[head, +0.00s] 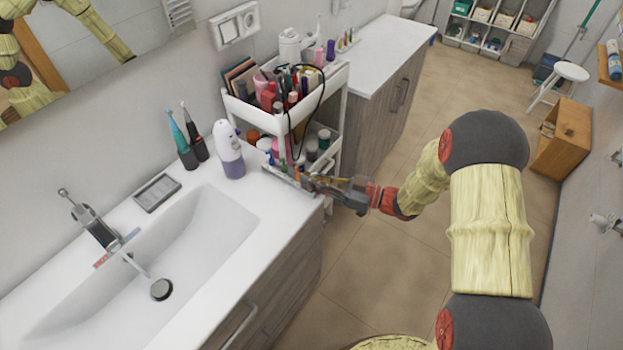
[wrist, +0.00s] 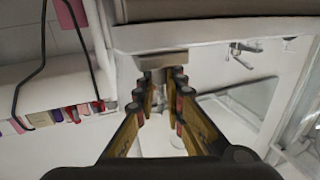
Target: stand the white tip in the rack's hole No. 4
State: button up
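My gripper (head: 312,184) is beside the counter's right front corner, just in front of the white cart. In the wrist view its two fingers (wrist: 162,95) stand apart with a gap between them. Small pale shapes show in that gap, too blurred to name; I see no clear grip on anything. In the head view a narrow light strip with small coloured pieces (head: 284,178) lies at the counter edge by the fingertips; I cannot tell if it is the rack. A small holder with thin upright pieces (head: 347,42) stands on the far counter. I cannot make out the white tip or hole numbers.
The white cart (head: 334,82) is full of cosmetics, with a black cable looping over it. A white and purple bottle (head: 229,150) and two electric toothbrushes (head: 187,150) stand behind the sink (head: 150,265). Open floor lies right of the counter.

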jog(key=o, duration=0.5)
jog(key=v, duration=1.2)
dwell(0.6)
